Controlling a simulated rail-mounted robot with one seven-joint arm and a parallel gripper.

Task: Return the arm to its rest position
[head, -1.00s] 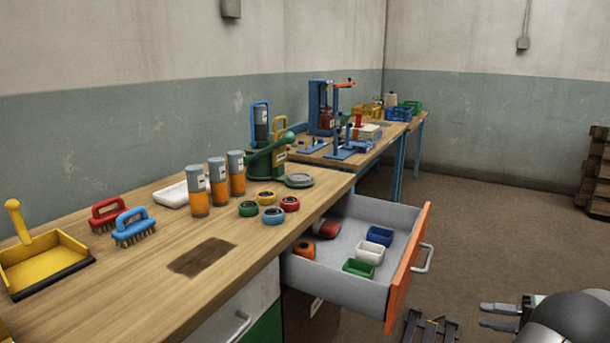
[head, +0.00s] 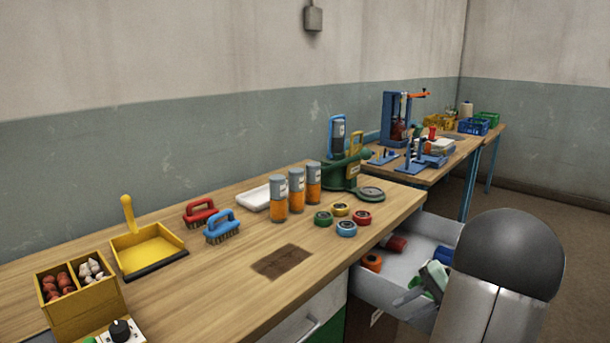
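My gripper (head: 408,289) is at the lower right of the head view, in front of the open drawer (head: 360,285). Its grey fingers look small and partly overlap the drawer's contents. They appear apart, with nothing seen between them. My arm's rounded dark grey and white links fill the lower right and hide the drawer's front and much of its inside.
The wooden bench (head: 225,275) holds orange-grey canisters (head: 296,190), tape rolls (head: 346,228), brushes (head: 222,228), a yellow dustpan (head: 150,250) and a yellow divided box (head: 85,310). An orange roll (head: 372,262) lies in the drawer. Floor shows at right.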

